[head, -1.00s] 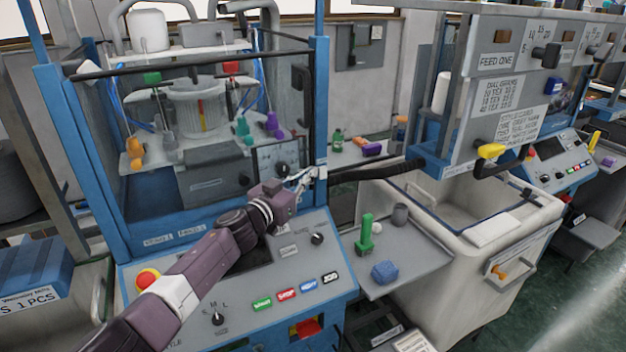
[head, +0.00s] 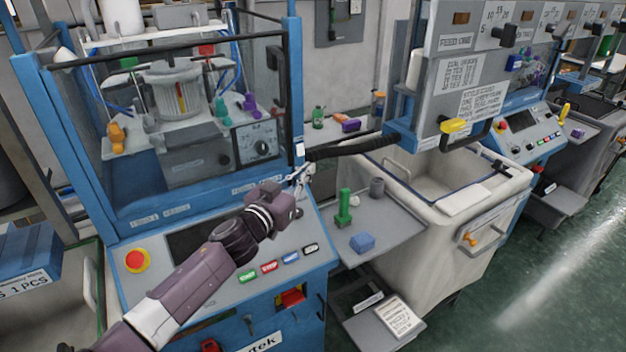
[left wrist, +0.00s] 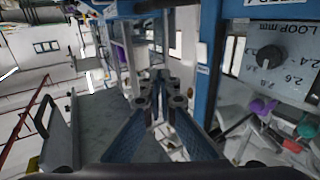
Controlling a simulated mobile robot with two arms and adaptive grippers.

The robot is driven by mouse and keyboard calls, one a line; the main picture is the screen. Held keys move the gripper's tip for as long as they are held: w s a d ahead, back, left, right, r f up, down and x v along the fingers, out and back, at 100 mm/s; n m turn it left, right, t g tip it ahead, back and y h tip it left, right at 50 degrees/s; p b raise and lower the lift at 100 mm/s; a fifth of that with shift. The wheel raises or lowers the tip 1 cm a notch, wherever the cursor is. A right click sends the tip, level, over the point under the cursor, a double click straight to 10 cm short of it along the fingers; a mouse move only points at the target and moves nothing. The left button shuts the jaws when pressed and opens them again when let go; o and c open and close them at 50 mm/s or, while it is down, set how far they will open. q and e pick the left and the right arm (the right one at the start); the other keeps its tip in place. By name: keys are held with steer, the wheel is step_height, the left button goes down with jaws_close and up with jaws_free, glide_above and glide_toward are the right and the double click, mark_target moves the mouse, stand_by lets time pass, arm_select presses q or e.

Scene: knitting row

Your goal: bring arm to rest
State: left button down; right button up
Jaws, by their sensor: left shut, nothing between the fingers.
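My left arm comes in from the lower left of the head view and reaches across the blue machine's control panel (head: 215,285). My left gripper (head: 301,178) is shut and empty, in front of the machine's right corner post. In the left wrist view its fingers (left wrist: 160,85) are together with nothing between them. The loop dial (left wrist: 268,58) shows at the right of that view, on the machine's front; it also shows in the head view (head: 262,149). My right gripper is not in view.
A black handle bar (head: 345,149) juts out near my gripper. Green floor is free at far right.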

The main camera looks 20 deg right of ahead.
arm_select(q)
steer(key=s, duration=0.3)
steer(key=shift+s+d+f, duration=0.15)
steer(key=shift+s, duration=0.1)
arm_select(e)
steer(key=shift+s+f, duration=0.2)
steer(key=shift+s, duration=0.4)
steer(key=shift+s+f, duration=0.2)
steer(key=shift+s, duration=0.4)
